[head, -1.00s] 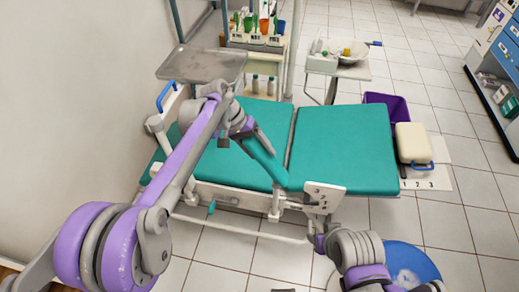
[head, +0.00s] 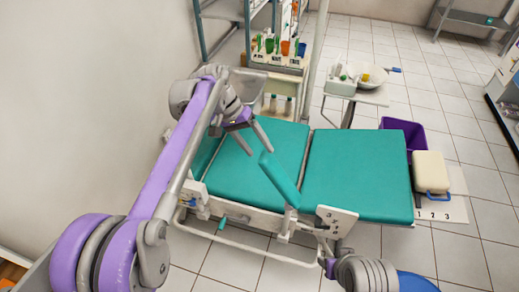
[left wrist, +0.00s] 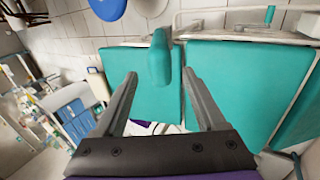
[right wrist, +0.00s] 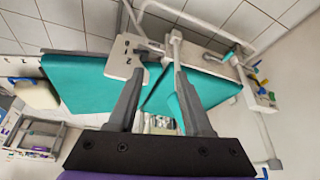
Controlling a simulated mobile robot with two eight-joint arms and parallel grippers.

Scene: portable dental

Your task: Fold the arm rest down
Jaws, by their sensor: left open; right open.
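The teal arm rest (head: 279,178) stands tilted above the near side of the teal dental chair (head: 262,165), its lower end at a pale post. In the left wrist view the arm rest (left wrist: 160,60) lies ahead of the two fingers, apart from them. My left gripper (head: 259,150) is open and empty, just beyond the raised end of the arm rest. My right gripper (right wrist: 160,78) is open near the chair's near side frame. In the right wrist view the arm rest (right wrist: 189,104) shows partly behind the right finger. Its fingertips are hidden in the head view.
A numbered white plate (head: 337,220) sits on the chair's near side, close to my right wrist. A purple bin (head: 403,130) and a cream box (head: 430,170) are at the right. A small table (head: 357,98) with a bowl stands behind. Tiled floor is free at far right.

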